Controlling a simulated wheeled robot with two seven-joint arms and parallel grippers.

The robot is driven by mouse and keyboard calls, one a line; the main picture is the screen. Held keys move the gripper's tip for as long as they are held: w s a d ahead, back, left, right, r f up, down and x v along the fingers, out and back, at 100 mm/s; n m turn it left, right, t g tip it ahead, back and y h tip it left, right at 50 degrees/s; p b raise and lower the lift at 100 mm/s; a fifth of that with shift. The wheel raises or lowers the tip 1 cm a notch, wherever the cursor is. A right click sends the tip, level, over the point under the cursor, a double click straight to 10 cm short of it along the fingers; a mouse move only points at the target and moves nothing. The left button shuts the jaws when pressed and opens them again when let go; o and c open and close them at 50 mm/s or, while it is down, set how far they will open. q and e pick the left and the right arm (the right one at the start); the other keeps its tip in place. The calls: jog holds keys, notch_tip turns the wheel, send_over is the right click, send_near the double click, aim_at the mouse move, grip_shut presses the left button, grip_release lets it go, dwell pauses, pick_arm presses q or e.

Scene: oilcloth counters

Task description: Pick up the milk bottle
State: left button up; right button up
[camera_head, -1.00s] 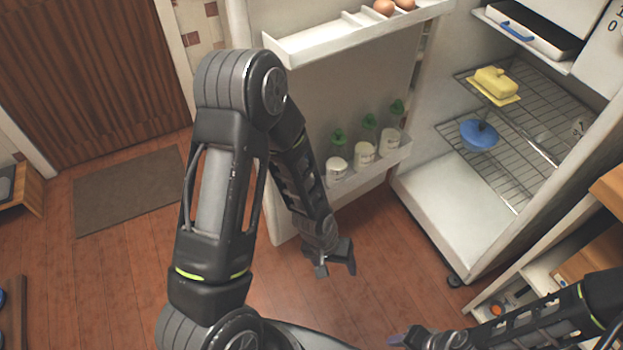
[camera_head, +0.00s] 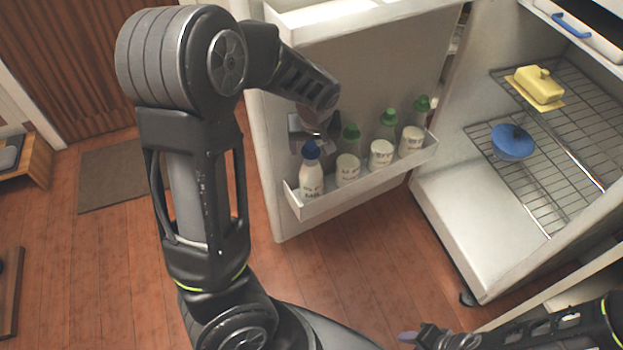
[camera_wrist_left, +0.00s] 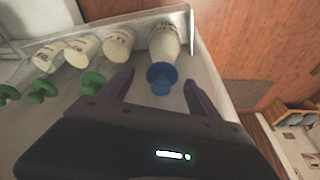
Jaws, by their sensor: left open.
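The milk bottle (camera_head: 312,180) is white with a blue cap and stands upright at the left end of the fridge door's lower shelf. My left gripper (camera_head: 305,138) is just above and behind its cap, partly hidden by its own wrist. In the left wrist view the open purple fingers (camera_wrist_left: 158,84) lie on either side of the blue cap (camera_wrist_left: 161,76), with the bottle's white body (camera_wrist_left: 164,42) beyond. I see gaps between fingers and cap. My right gripper (camera_head: 420,337) is low at the bottom edge, far from the bottle; its jaw opening is unclear.
Several green-capped bottles (camera_head: 381,150) stand to the right on the same door shelf (camera_head: 330,205), which has a raised front lip. The upper door shelf (camera_head: 330,20) is above.

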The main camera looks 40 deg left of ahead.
aim_at(311, 173)
pick_arm(q)
jog(key=shift+w+f, duration=0.1)
jog(key=shift+f, duration=0.2)
jog(key=b+x, duration=0.1)
jog(key=x, duration=0.4)
jog(key=shift+a+f, duration=0.15)
dwell(0.5)
grip_shut()
dwell(0.6)
